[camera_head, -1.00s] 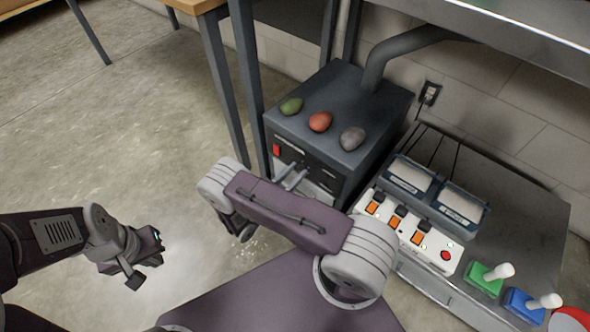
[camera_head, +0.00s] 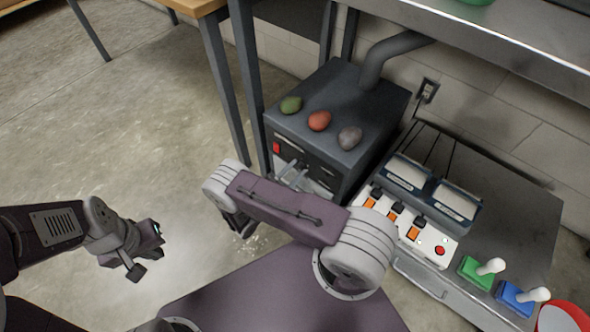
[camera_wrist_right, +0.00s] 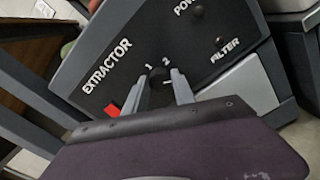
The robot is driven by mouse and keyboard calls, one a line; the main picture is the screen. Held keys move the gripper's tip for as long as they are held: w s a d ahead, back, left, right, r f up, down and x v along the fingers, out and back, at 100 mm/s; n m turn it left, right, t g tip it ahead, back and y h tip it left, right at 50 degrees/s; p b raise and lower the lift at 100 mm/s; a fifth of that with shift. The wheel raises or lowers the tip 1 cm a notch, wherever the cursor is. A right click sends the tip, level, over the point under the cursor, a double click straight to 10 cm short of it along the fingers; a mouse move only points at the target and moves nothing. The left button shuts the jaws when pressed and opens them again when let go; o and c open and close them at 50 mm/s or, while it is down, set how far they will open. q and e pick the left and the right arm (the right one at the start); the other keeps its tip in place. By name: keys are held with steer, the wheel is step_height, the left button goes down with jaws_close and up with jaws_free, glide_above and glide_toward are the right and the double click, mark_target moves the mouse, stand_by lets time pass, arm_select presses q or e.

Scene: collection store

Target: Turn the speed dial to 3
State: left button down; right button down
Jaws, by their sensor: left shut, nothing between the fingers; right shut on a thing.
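The dark extractor box (camera_head: 340,110) stands at the back middle, its front panel facing me. In the right wrist view the panel reads EXTRACTOR, with the speed dial (camera_wrist_right: 157,87) low on it and the numbers 1 and 2 above it; a 3 is not visible. My right gripper (camera_wrist_right: 156,92) is shut on the dial, a finger on each side. In the head view this gripper (camera_head: 290,172) is at the panel, and the dial is too small to make out. The dial's pointer direction is unclear. My left gripper (camera_head: 147,254) is shut and empty above the floor.
The panel has a red switch (camera_head: 276,147) and FILTER and POWER labels. Several stone-like lumps, including a red one (camera_head: 319,121), lie on top. At right, a bench holds a white switch box (camera_head: 425,235), two meters and green and blue joysticks. A table leg stands left of the extractor.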

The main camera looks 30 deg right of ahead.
stand_by(0.4)
steer(key=c, duration=1)
jaws_free()
steer(key=shift+c, duration=0.2)
steer(key=p+v, duration=0.2)
steer(key=v, duration=0.7)
steer(key=shift+p, duration=0.3)
